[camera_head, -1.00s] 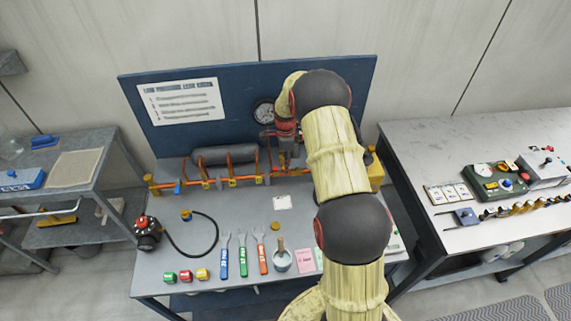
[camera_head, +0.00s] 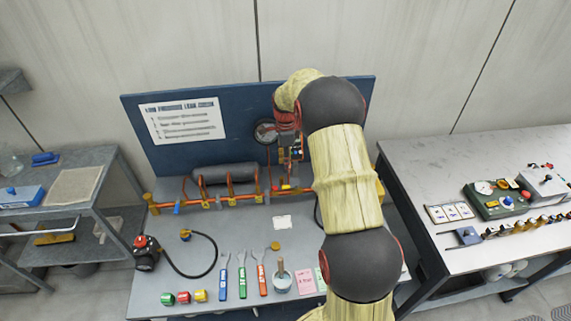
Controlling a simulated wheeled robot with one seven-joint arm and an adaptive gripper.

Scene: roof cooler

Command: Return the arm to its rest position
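My arm reaches up from the bottom right over the blue-grey workbench (camera_head: 240,240), with pale yellow covered links and black joints. Its end bends down in front of the blue back panel (camera_head: 240,130). My gripper (camera_head: 291,158) hangs there above the orange pipe assembly (camera_head: 230,197), just right of the round gauge (camera_head: 265,131). Its fingers are small and partly hidden, so I cannot tell whether they are open or hold anything. The arm covers part of the bench's right side.
A dark cylinder (camera_head: 224,173) lies behind the pipes. A shelf unit (camera_head: 105,165) stands left, a table (camera_head: 430,165) right.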

